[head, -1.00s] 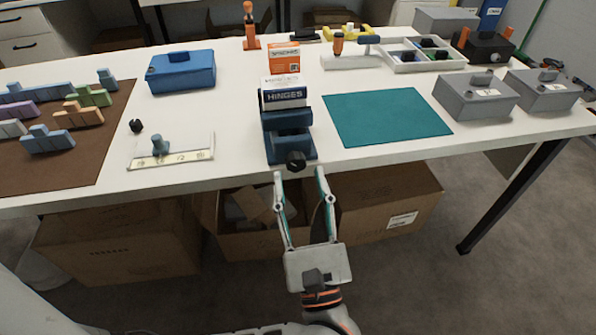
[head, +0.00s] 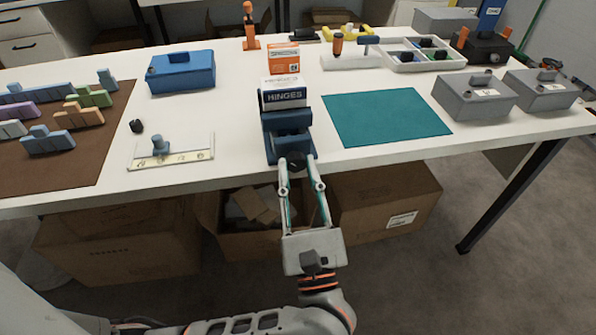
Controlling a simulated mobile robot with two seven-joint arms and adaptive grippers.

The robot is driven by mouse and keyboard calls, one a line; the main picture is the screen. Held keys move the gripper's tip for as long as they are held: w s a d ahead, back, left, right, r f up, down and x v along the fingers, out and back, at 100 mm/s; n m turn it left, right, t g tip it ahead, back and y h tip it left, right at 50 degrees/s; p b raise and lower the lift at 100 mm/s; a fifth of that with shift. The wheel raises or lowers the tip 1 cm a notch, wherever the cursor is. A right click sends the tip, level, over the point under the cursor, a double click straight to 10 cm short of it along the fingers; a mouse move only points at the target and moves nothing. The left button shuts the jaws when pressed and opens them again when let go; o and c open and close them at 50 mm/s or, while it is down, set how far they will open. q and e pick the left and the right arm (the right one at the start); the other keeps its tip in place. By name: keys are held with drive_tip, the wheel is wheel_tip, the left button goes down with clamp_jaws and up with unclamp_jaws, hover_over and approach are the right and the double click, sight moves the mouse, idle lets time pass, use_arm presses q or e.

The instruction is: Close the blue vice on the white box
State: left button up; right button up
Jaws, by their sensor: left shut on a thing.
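The blue vice (head: 288,124) stands at the front edge of the white table. The white box (head: 285,97), with a dark band reading HINGES, sits upright between its jaws; I cannot tell whether both jaws touch it. My left gripper (head: 297,163) reaches up from below at the front of the vice. Its fingers are shut on the vice's dark knob, which they mostly hide. My right gripper is not in view.
An orange and white carton (head: 283,57) stands behind the vice. A teal mat (head: 386,116) lies to the right, with grey boxes (head: 475,97) beyond it. A pale plate (head: 171,153) and a blue box (head: 181,72) are left. Open cartons (head: 255,239) lie below the table.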

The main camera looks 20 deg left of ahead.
use_arm(q)
drive_tip(key=shift+r+m, duration=0.1)
drive_tip(key=shift+m, duration=0.2)
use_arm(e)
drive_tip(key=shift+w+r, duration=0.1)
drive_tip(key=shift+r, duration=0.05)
